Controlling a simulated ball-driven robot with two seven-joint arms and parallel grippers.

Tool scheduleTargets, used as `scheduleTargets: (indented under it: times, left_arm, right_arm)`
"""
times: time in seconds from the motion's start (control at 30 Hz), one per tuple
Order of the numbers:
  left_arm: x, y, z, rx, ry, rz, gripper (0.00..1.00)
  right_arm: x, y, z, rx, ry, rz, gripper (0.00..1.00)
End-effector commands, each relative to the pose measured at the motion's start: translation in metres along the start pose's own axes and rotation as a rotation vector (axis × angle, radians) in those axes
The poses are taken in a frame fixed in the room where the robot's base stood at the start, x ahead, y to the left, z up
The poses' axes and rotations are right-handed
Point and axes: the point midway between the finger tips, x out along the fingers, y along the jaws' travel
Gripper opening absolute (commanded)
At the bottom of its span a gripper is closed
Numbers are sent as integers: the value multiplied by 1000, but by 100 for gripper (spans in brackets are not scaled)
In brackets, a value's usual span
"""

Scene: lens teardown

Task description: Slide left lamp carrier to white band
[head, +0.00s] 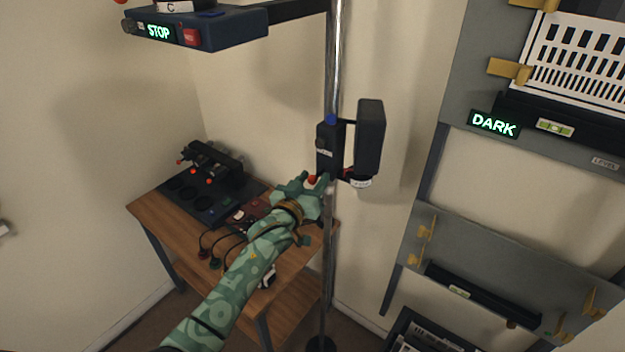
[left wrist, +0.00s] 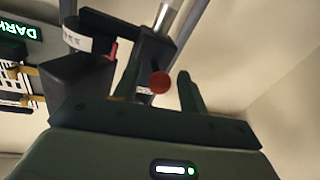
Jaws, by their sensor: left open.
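The lamp carrier (head: 328,148) is a dark block on an upright metal pole (head: 334,60), with a blue knob on top and a dark lamp head (head: 369,135) to its right. A red ball knob (head: 312,180) sits low on its left side. My left gripper (head: 309,183) is at that knob. In the left wrist view, the red knob (left wrist: 160,82) shows between the two open fingers (left wrist: 158,90); contact cannot be told. A small pale patch shows on the pole just below the carrier, partly behind the gripper; I cannot tell whether it is the white band. My right gripper is not in view.
A wooden table (head: 150,208) with a black device (head: 212,165) and cables stands below left. A dark box (head: 195,27) with a lit STOP sign hangs above. A grey panel (head: 460,100) with a DARK sign (head: 494,124) stands right. The wall behind the pole is clear.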

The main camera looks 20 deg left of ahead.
Motion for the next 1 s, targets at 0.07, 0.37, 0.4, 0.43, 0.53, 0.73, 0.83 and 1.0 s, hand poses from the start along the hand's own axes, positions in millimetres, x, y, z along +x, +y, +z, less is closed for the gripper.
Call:
scheduleTargets:
  times: [0.07,0.37,0.4,0.43,0.53,0.73,0.83,1.0]
  left_arm:
    - [3,0,0,-1,0,1,42]
    - [3,0,0,-1,0,1,26]
    - [3,0,0,-1,0,1,14]
    - [3,0,0,-1,0,1,6]
    - [3,0,0,-1,0,1,0]
    - [3,-2,11,-2,-1,0,0]
    - [3,-5,28,-1,-3,0,0]
    - [3,-13,73,-3,-6,0,0]
  right_arm:
    - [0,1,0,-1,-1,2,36]
    - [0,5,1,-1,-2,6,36]
    - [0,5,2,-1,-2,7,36]
    - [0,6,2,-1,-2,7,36]
    - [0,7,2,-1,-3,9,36]
    - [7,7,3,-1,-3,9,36]
    - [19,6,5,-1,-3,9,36]
    - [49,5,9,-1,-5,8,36]
